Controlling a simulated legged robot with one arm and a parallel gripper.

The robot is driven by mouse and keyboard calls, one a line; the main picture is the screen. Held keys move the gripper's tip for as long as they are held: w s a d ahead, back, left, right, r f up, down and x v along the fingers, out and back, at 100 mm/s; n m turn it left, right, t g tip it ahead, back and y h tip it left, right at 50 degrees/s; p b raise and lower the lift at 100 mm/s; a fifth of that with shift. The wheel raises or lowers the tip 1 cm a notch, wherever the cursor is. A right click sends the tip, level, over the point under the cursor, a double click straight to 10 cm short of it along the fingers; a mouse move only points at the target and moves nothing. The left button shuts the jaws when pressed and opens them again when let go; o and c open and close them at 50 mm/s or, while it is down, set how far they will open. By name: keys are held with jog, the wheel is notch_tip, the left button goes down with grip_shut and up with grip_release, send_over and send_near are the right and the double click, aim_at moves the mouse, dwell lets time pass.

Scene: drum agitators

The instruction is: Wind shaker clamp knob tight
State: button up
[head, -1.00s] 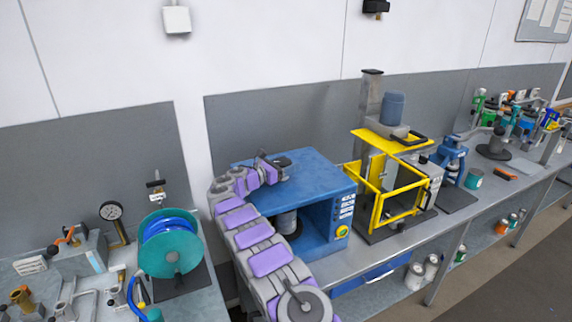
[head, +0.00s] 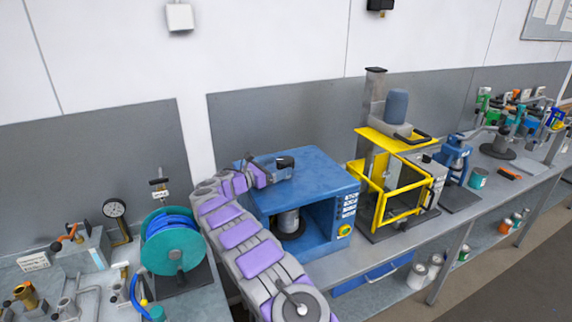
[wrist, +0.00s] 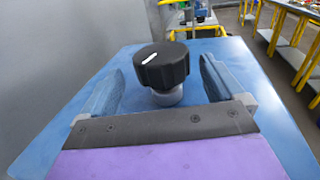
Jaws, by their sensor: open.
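The clamp knob (wrist: 162,66) is black with a ribbed edge and a white mark on top, standing on a short grey stem on top of the blue shaker (head: 322,182). My gripper (wrist: 160,85) is open, with one finger on each side of the knob and visible gaps between fingers and knob. In the head view the knob (head: 285,163) is a small dark shape at the end of my arm, and the fingers are hard to make out there.
A yellow-framed machine (head: 402,190) stands right of the shaker. A teal reel with blue hose (head: 174,246) stands left of it. A grey wall panel (head: 290,120) is close behind. The shaker's blue top is otherwise bare.

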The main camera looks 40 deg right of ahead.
jog(key=a, duration=1.2)
jog(key=shift+d, duration=0.1)
